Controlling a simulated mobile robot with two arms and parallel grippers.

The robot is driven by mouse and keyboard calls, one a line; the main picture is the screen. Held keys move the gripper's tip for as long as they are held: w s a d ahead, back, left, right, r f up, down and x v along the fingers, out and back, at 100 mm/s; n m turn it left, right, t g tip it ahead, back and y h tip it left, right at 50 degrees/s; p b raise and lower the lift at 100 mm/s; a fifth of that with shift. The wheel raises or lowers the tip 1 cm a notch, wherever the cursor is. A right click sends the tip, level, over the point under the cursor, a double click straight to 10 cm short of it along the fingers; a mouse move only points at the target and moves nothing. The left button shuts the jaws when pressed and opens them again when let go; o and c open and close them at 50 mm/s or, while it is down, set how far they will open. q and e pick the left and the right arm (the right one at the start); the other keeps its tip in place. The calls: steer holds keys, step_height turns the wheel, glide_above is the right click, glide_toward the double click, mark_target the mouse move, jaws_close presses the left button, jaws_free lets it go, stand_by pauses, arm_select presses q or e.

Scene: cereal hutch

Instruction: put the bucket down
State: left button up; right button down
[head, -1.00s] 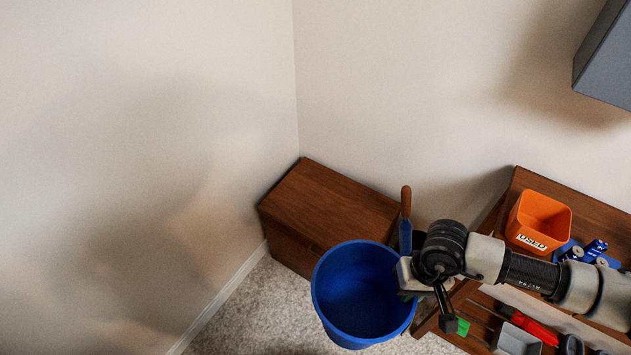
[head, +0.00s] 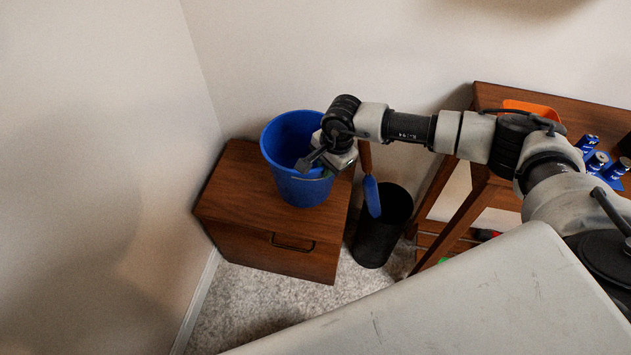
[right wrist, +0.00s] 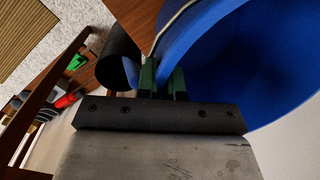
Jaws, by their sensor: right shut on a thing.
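The blue bucket (head: 302,188) is upright over the top of the low wooden cabinet (head: 235,190). I cannot tell for sure whether its bottom touches the cabinet top. My right gripper (head: 318,172) is shut on the right side of the bucket's rim. In the right wrist view my right gripper (right wrist: 165,78) has its green fingers on both sides of the wall of the bucket (right wrist: 235,65). The bucket looks empty, though part of its inside is hidden. My left gripper is not in view.
A black bin (head: 378,240) stands right of the cabinet, with a blue-bladed, wooden-handled tool (head: 371,195) at it. A wooden table (head: 490,97) at the right holds an orange container (head: 530,108) and blue cans (head: 597,160). Walls meet behind the cabinet.

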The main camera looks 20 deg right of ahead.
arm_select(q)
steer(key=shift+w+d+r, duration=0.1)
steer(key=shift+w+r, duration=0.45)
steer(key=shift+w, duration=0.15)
arm_select(e)
step_height(320, 180, down, 5)
arm_select(q)
steer(key=shift+b, duration=0.3)
arm_select(e)
steer(key=shift+f, duration=0.1)
steer(key=c, duration=1.4)
jaws_free()
steer(key=shift+o, duration=0.7)
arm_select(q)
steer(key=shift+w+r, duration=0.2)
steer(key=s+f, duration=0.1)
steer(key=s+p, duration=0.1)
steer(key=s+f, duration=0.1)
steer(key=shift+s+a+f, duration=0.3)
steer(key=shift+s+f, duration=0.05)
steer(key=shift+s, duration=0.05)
arm_select(e)
step_height(320, 180, up, 12)
steer(key=s+d, duration=0.1)
steer(key=shift+d, duration=0.3)
